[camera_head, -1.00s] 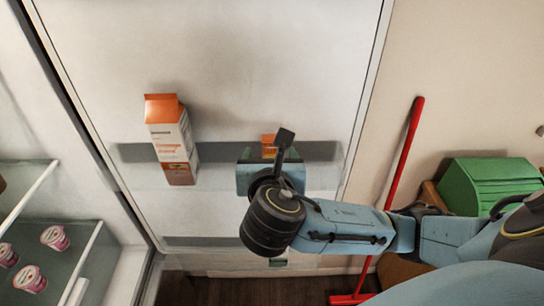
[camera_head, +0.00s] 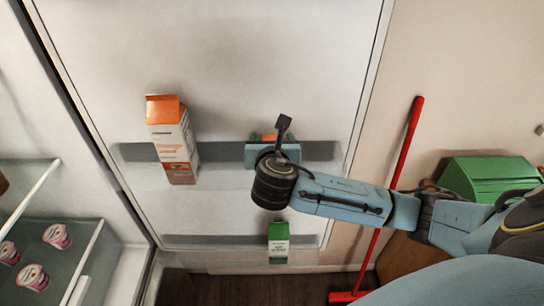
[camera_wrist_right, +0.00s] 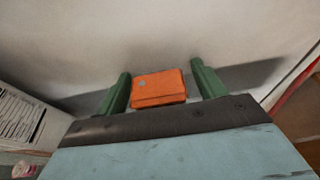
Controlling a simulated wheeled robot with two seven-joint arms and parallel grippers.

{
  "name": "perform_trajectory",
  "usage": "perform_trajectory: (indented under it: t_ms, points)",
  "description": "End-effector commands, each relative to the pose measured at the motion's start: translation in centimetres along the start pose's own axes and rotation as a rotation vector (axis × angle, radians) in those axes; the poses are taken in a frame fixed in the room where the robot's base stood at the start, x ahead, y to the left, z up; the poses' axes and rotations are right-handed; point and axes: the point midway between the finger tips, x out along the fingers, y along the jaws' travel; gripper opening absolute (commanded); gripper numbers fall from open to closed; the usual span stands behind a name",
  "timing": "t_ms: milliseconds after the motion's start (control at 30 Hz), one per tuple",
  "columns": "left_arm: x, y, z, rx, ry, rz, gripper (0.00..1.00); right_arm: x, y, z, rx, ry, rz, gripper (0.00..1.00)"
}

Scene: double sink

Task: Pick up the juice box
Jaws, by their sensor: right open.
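A small orange box (camera_wrist_right: 159,88), which looks like the juice box, stands on the door shelf. In the right wrist view it sits between the two green fingers of my right gripper (camera_wrist_right: 160,72), with a gap on each side. The gripper is open and does not hold it. In the head view only a bit of the orange box (camera_head: 268,137) shows, as my right gripper (camera_head: 272,146) covers most of it. My left gripper is not in view.
A tall orange and white carton (camera_head: 174,142) stands left on the same door shelf (camera_head: 218,152). A green carton (camera_head: 278,243) is on the lower shelf. Pink cups (camera_head: 57,236) sit on glass at left. A red broom (camera_head: 408,140) and green bin (camera_head: 488,178) are at right.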

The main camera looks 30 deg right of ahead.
Motion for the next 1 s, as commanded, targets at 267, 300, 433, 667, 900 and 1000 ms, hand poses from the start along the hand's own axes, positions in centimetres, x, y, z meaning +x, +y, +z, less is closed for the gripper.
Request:
perform_trajectory:
  t_ms: [267, 300, 433, 667, 900, 1000]
  points:
    - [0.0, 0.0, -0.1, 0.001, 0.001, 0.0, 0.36, 0.0, 0.0, 0.0, 0.0, -0.001, 0.0, 0.42]
    - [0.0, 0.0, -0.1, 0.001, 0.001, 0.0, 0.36, 0.0, 0.0, 0.0, 0.0, -0.001, 0.0, 0.36]
    - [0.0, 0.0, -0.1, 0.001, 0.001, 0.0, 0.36, -0.1, 0.0, 0.0, 0.0, -0.001, 0.0, 0.2]
    - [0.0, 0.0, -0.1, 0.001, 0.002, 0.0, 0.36, -0.1, 0.0, 0.1, 0.001, -0.002, 0.001, 0.15]
    - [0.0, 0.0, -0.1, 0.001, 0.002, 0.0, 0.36, -0.6, 0.6, 1.0, 0.002, -0.004, 0.01, 0.15]
    - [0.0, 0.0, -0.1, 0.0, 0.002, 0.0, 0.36, -0.9, 0.8, 2.3, 0.002, -0.006, 0.012, 0.15]
